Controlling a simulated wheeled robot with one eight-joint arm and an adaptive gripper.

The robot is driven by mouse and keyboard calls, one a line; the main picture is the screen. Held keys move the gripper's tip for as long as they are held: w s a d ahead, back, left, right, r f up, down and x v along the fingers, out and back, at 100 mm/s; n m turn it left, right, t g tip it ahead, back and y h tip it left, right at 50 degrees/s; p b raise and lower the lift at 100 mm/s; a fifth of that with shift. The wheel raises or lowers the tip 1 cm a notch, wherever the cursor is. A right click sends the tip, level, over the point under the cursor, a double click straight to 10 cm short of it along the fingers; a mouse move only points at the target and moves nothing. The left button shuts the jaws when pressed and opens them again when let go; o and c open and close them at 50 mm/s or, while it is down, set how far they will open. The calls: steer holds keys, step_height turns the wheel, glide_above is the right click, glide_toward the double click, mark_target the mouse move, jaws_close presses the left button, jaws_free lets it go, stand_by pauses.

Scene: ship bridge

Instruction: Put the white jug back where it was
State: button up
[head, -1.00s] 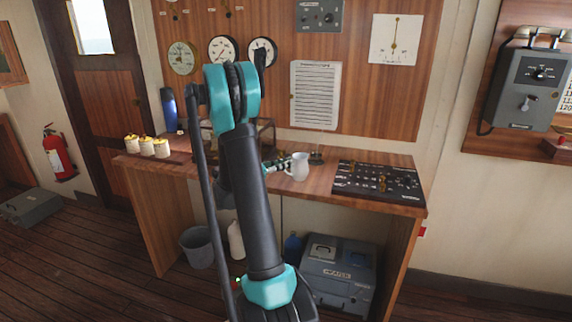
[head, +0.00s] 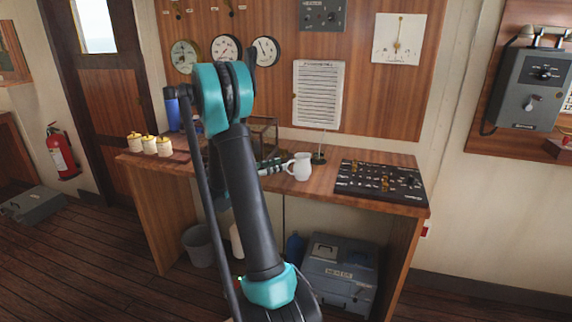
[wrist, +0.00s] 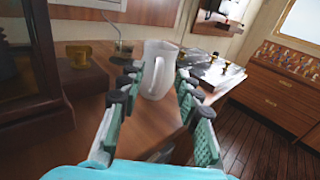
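The white jug (head: 302,168) stands upright on the wooden desk (head: 240,181), left of the black control panel. Its handle faces left, towards my gripper (head: 276,165), in the head view. In the wrist view the jug (wrist: 157,70) stands just beyond and between the fingertips of my gripper (wrist: 157,88). The fingers are spread apart on either side of it, with no clear grip on it. Part of my gripper is hidden behind my arm in the head view.
The black control panel (head: 380,182) lies to the right of the jug. A thin stand (head: 319,158) is close behind the jug. A glass-sided case (wrist: 32,70) stands close on the left in the wrist view. Yellow-topped jars (head: 149,145) stand at the desk's left end.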

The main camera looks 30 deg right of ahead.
steer(key=a, duration=0.6)
steer(key=s+a+f+m+t+y, duration=0.3)
steer(key=s+a+f+m+y, duration=0.35)
steer(key=s+f+y, duration=0.35)
steer(key=s+a+f+m+t+y, duration=0.1)
steer(key=s+a+m+y, duration=0.3)
steer(key=a, duration=0.4)
steer(key=s+a+f+m+t+y, duration=0.1)
steer(key=s+a+f+m+y, duration=0.1)
steer(key=s+a+m+y, duration=0.2)
steer(key=s+a+m, duration=0.2)
steer(key=s+a, duration=0.2)
steer(key=shift+f+m, duration=0.3)
steer(key=shift+m, duration=0.05)
steer(key=shift+d, duration=0.1)
